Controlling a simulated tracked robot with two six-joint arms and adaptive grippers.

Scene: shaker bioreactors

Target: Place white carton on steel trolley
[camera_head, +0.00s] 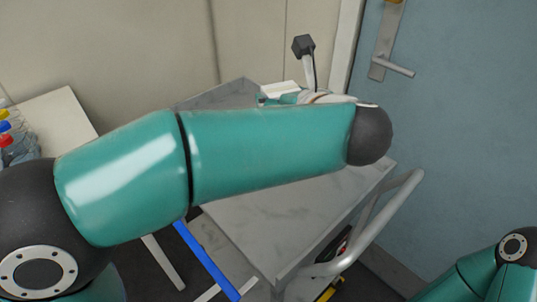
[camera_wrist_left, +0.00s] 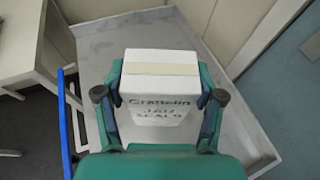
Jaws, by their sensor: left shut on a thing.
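The white carton (camera_wrist_left: 160,98) shows in the left wrist view with dark printed lettering and a beige tape strip. My left gripper (camera_wrist_left: 160,80) is shut on it, one finger on each side. In the head view the carton (camera_head: 279,88) is a small white patch beyond my left arm, and the arm mostly hides the gripper. The steel trolley (camera_head: 285,225) has a grey top and a tubular handle; its top also shows around the carton in the left wrist view (camera_wrist_left: 92,50). The carton is over this top; I cannot tell whether it touches. My right gripper is out of view.
A white table (camera_head: 62,120) with several coloured-cap bottles (camera_head: 15,143) stands at the left. A blue door (camera_head: 450,130) with a metal handle is at the right, and a pale wall is behind. The visible trolley top looks clear around the carton.

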